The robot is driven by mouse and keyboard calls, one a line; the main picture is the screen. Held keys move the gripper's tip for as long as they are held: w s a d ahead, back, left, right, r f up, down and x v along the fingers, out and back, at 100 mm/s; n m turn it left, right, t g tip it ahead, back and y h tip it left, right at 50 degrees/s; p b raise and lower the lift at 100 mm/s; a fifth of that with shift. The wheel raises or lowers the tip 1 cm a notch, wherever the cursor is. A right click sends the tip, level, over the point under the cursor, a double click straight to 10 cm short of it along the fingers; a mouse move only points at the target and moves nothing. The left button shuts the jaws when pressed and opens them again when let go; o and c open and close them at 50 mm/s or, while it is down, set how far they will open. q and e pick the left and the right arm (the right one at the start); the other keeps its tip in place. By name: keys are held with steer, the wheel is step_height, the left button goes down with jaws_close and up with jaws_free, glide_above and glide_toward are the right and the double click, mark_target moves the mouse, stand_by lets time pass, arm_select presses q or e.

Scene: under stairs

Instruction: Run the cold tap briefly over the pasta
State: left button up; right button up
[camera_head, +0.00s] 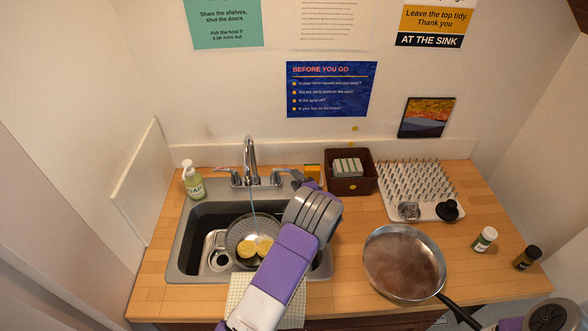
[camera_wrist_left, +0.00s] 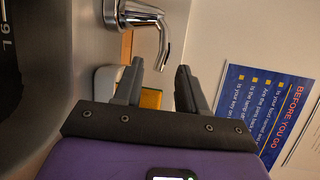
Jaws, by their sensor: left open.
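The chrome tap (camera_head: 250,160) stands behind the sink, with a lever on each side. A thin bluish stream (camera_head: 253,212) runs from its spout down to the colander. The grey colander (camera_head: 236,232) sits in the sink (camera_head: 188,240) with yellow pasta (camera_head: 247,249) in it, partly hidden by my left arm. My left gripper (camera_head: 297,179) is open beside the right lever. In the left wrist view, a chrome lever (camera_wrist_left: 162,40) hangs just beyond the open fingers (camera_wrist_left: 160,85), its end between them; contact cannot be told. My right gripper is not in view.
A soap bottle (camera_head: 193,182) stands left of the tap. A brown basket (camera_head: 349,183), a drying rack (camera_head: 420,185) and a frying pan (camera_head: 403,265) occupy the counter to the right.

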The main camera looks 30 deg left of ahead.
arm_select(q)
steer(key=x, duration=0.4)
steer(key=shift+s+a, duration=0.15)
steer(key=shift+s, duration=0.05)
steer(key=shift+w+a+f, duration=0.1)
steer(key=shift+w+a, duration=0.4)
jaws_close()
